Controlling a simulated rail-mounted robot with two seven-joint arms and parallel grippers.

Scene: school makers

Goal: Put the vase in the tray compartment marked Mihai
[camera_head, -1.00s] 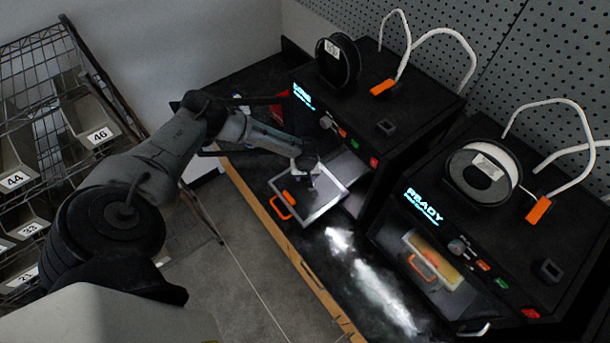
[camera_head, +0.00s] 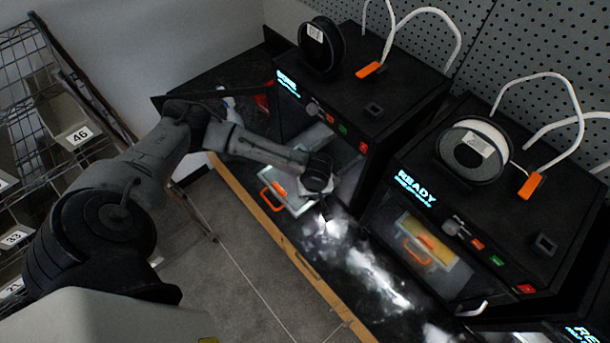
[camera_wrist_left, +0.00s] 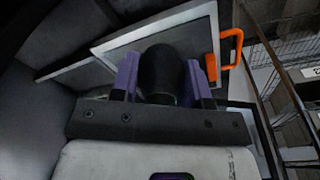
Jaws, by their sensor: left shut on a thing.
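In the left wrist view, my left gripper (camera_wrist_left: 167,82) has its purple fingers shut on a dark, rounded thing (camera_wrist_left: 162,73), which looks like the vase. In the head view, my left gripper (camera_head: 325,215) is over the dark bench in front of the printers, just right of a pale build plate with an orange handle (camera_head: 272,194). The held vase is too dark and small there to make out. No tray compartment marked Mihai is in view. My right gripper is not in view.
A black printer (camera_head: 370,95) stands behind my left gripper, and a second printer with a lit READY display (camera_head: 416,188) stands to the right. A wire rack with numbered bins (camera_head: 70,128) is at the left. Bright reflections lie on the bench (camera_head: 375,270). The floor in front is clear.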

